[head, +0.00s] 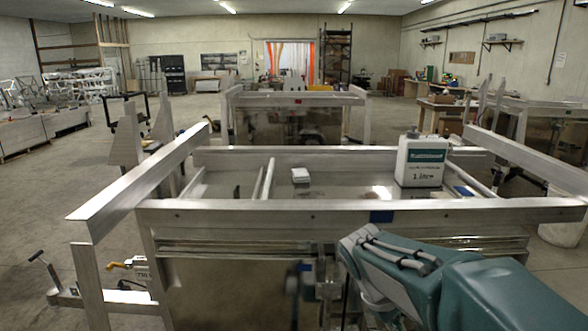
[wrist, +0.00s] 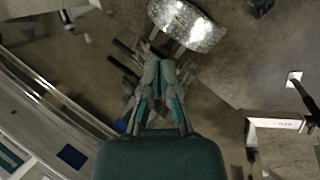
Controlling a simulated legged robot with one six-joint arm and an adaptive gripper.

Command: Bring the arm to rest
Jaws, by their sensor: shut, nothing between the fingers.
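My gripper (wrist: 160,72) shows in the wrist view with its two grey and teal fingers drawn together and nothing between them. The teal arm housing fills the bottom middle of that view. In the head view my teal arm (head: 405,275) is folded at the lower right, in front of the near trailer (head: 330,212). The fingertips cannot be made out clearly in the head view. In the wrist view the fingers point over the floor beside metal framing and appear clear of it.
A white one-litre container (head: 421,160) and a small white block (head: 300,175) are on the near trailer. A second trailer (head: 296,97) stands behind. Workbenches line the right side. Concrete floor (head: 60,190) is open at the left. A speckled metal plate (wrist: 187,24) shows beyond the fingers.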

